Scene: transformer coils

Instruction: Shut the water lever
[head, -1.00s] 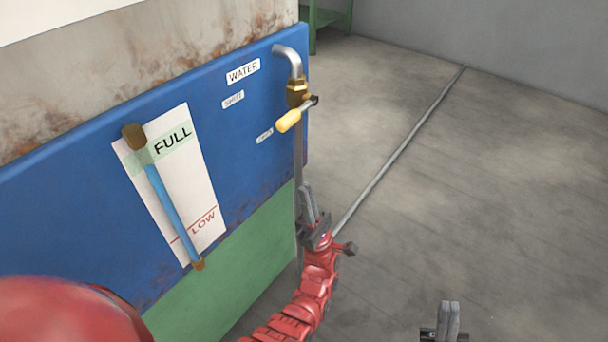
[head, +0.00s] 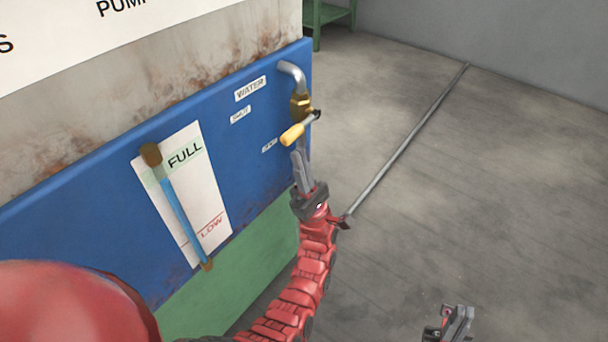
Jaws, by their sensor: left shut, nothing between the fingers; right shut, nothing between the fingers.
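The water lever (head: 293,134) has a yellow handle on a brass valve (head: 300,104) below a bent grey pipe, at the right end of the blue panel. The handle points down and to the left. My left gripper (head: 299,154) is shut and empty, with its fingertips just below the handle; I cannot tell whether they touch it. My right gripper (head: 464,314) is shut and empty, low at the right, over the floor and away from the panel.
The blue panel (head: 95,220) carries a WATER label (head: 250,88), two smaller labels and a FULL/LOW gauge (head: 184,210). A green section lies below. A green stand (head: 325,14) is at the back. The floor on the right is clear except for a thin grey strip.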

